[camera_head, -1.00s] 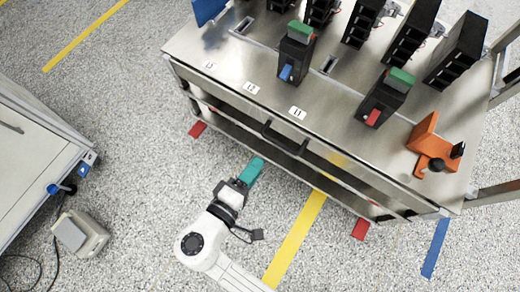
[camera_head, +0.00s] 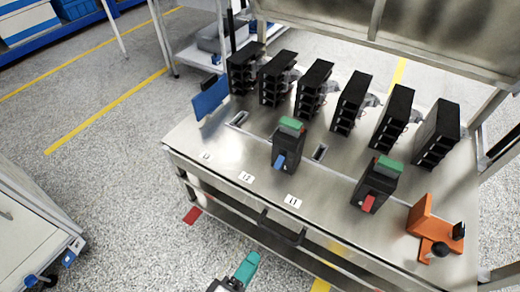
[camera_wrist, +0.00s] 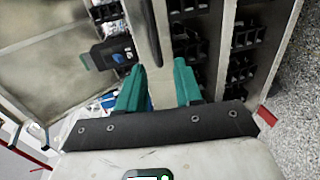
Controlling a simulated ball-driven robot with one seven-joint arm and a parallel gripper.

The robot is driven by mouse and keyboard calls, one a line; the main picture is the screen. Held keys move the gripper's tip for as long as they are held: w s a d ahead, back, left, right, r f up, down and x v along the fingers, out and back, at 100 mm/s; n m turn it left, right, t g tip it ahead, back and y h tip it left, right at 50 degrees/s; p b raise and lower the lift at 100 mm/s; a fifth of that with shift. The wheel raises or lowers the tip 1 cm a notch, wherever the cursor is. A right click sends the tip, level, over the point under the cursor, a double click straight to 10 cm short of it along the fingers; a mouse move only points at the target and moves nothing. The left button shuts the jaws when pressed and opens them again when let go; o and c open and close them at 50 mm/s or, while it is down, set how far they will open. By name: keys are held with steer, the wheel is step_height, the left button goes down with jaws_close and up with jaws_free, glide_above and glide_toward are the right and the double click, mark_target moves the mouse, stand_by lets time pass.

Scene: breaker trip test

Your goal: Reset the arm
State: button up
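My gripper (camera_head: 246,270) is at the bottom of the head view, in front of the steel bench (camera_head: 225,165) and apart from it. Its two teal fingers (camera_wrist: 158,88) stand apart in the wrist view with nothing between them. On the bench stand a black breaker with a green top and blue lever (camera_head: 287,147) and another with a green top and red lever (camera_head: 374,187). An orange fixture (camera_head: 425,223) with a black knob stands at the bench's right end.
Several black racks (camera_head: 349,104) line the back of the bench. A blue panel (camera_head: 210,97) stands at its left end. A grey cabinet (camera_head: 25,235) is at the lower left. The wrist view shows shelves with black bins (camera_wrist: 246,38).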

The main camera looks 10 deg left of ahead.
steer(key=d+f+m+g+h, duration=0.1)
steer(key=d+f+m+g, duration=0.3)
steer(key=d, duration=0.6)
steer(key=d+f+m+g+h, duration=0.1)
steer(key=d+m+g, duration=0.3)
steer(key=d, duration=0.7)
steer(key=s+d+r+m+g+y, duration=0.1)
steer(key=s+d+m+g+y, duration=0.55)
steer(key=s+d, duration=0.55)
step_height(320, 180, up, 23)
steer(key=w+p, duration=0.1)
steer(key=p, duration=2.2)
steer(key=shift+w+d+t+y, duration=0.2)
steer(key=shift+d+t+y, duration=0.15)
steer(key=shift+t, duration=0.1)
